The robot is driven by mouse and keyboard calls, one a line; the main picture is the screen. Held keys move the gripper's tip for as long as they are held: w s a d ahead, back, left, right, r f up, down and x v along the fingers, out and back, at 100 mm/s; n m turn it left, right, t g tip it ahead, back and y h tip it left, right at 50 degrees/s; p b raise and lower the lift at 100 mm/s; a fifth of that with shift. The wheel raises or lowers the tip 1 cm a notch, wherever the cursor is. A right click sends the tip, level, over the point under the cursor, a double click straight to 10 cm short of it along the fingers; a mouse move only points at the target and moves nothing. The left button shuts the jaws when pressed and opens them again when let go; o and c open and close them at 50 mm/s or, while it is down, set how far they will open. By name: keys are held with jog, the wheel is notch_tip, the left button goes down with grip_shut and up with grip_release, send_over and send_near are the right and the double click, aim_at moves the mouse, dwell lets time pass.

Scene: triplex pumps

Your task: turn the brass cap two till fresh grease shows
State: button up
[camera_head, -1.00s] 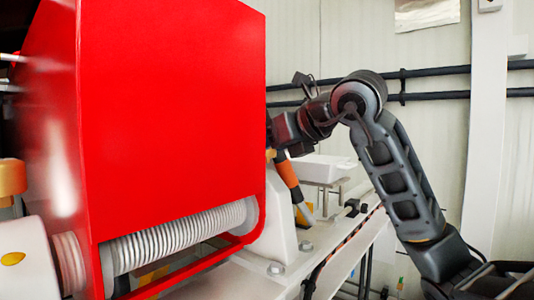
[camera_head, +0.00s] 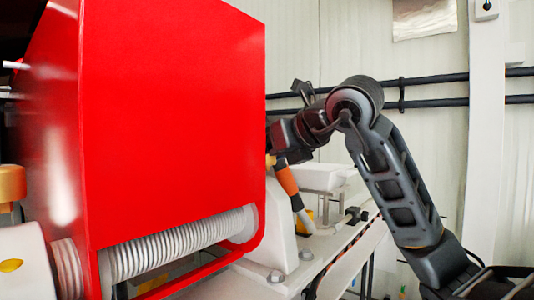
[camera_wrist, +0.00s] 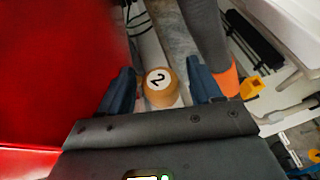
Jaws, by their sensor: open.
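The brass cap two (camera_wrist: 160,88) is a round golden-brown cap with a white disc marked "2" on its top. It shows in the wrist view, between the two blue fingers of my gripper (camera_wrist: 161,87). The fingers are open, with a gap on each side of the cap. I cannot tell how far the fingertips reach down around it. No grease can be made out at the cap. In the head view my gripper and the cap are hidden behind the red guard.
The large red guard (camera_head: 170,120) stands close to the left of my arm. Dark pipes (camera_head: 430,104) run along the back wall.

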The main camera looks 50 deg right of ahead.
jog(key=v, duration=0.7)
jog(key=shift+s, duration=0.4)
jog(key=shift+r, duration=0.15)
